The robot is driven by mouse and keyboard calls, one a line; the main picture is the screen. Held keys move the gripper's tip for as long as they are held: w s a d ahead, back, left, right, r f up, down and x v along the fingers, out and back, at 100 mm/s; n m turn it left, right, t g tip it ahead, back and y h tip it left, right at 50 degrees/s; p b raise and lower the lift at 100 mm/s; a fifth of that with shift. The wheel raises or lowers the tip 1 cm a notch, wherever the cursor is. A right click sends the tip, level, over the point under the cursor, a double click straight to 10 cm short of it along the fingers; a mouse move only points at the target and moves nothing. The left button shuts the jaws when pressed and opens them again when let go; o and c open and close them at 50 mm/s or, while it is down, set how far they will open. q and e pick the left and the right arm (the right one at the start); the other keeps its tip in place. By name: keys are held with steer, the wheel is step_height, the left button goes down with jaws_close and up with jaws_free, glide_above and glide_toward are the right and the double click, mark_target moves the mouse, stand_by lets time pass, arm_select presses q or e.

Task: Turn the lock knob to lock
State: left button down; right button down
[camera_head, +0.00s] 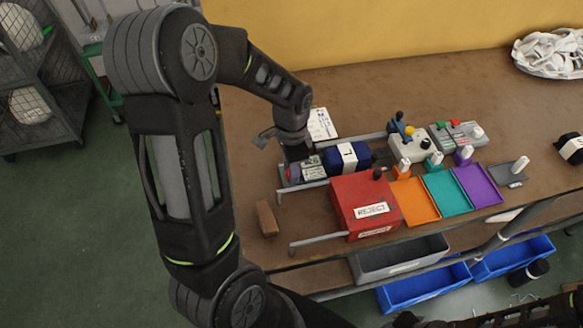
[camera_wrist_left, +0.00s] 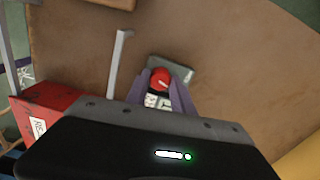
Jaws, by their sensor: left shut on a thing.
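The lock knob (camera_wrist_left: 160,78) is a red round cap on a small grey plate (camera_wrist_left: 187,71) in the left wrist view. My left gripper (camera_wrist_left: 162,90) has its two purple fingers on either side of the knob and is shut on it. White labels show between the fingers. In the head view my left gripper (camera_head: 297,160) points down over the grey plate (camera_head: 314,172) at the left end of the bench fixture, and the knob is hidden or too small to tell there. My right gripper is not in view.
A navy block with a white band (camera_head: 348,157) lies right of the plate. A red REJECT box (camera_head: 352,190), coloured trays (camera_head: 415,202) and a grey bar (camera_head: 318,240) stand nearer the front. A brown block (camera_head: 267,218) lies left on the bench, with bare wood around it.

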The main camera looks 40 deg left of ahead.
arm_select(q)
steer(key=m, duration=0.5)
steer(key=shift+m, duration=0.3)
stand_by(0.4)
steer(key=c, duration=1.1)
jaws_free()
steer(key=shift+r, duration=0.1)
step_height(320, 180, up, 8)
steer(key=shift+f+b, duration=0.2)
steer(key=shift+b, duration=0.3)
